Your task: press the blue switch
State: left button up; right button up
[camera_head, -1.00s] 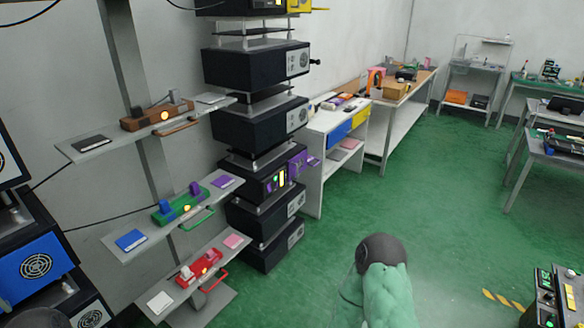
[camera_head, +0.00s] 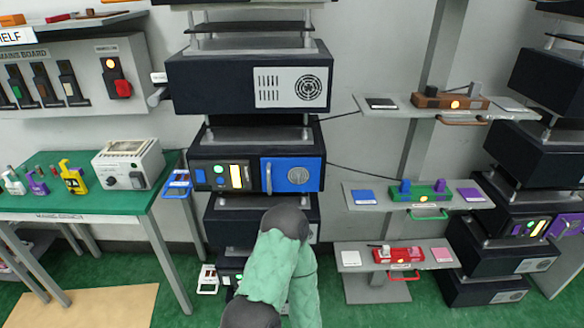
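A green fixture (camera_head: 430,193) sits on the middle shelf at the right. It carries a blue switch (camera_head: 405,186) on its left and a purple one (camera_head: 440,186) on its right. A blue plate (camera_head: 363,196) lies left of the fixture and a purple plate (camera_head: 469,194) right of it. A blue-framed panel (camera_head: 177,184) with a handle also shows beside the rack. One of my arms, green with dark joints, stands in the lower middle. No fingers show, and neither gripper is in view.
A black equipment rack (camera_head: 245,80) with a blue-fronted unit (camera_head: 305,174) stands in the centre. A green table (camera_head: 100,200) with a white device (camera_head: 128,165) is at the left. Shelves above and below hold a brown fixture (camera_head: 430,101) and a red fixture (camera_head: 390,256). Green floor lies open below.

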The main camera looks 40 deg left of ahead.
aim_at(200, 174)
jog(key=u, duration=1.85)
